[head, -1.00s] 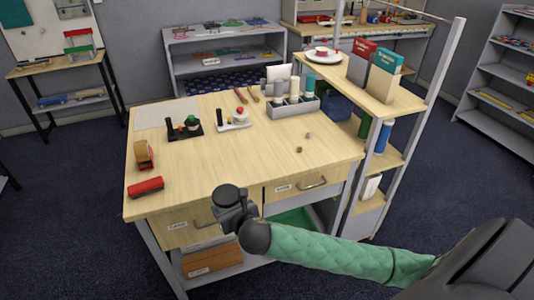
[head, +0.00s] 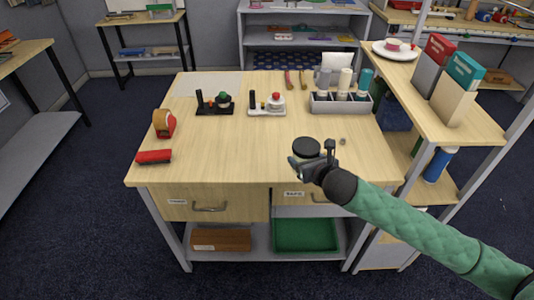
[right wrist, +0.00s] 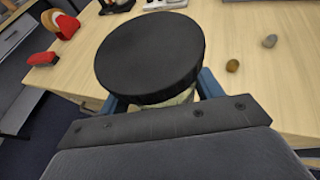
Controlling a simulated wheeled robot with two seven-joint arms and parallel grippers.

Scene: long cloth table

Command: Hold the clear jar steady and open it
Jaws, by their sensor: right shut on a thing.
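The jar shows mainly as its round black lid (right wrist: 152,57) in the right wrist view, with a sliver of the pale body (right wrist: 182,97) below it. My right gripper (right wrist: 165,98) is shut on the jar under the lid, with blue finger parts on both sides. In the head view the black lid (head: 306,146) faces up beside my right gripper (head: 312,168), over the front right part of the tabletop. Most of the jar body is hidden by the lid and gripper. The lid is on the jar. My left gripper is not in view.
The wooden table (head: 230,150) has clear room at front centre. A red stapler-like item (head: 154,156) and a tape dispenser (head: 164,124) lie at left. Two small stands and a grey bottle rack (head: 340,103) stand behind. A shelf unit (head: 440,95) borders the right.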

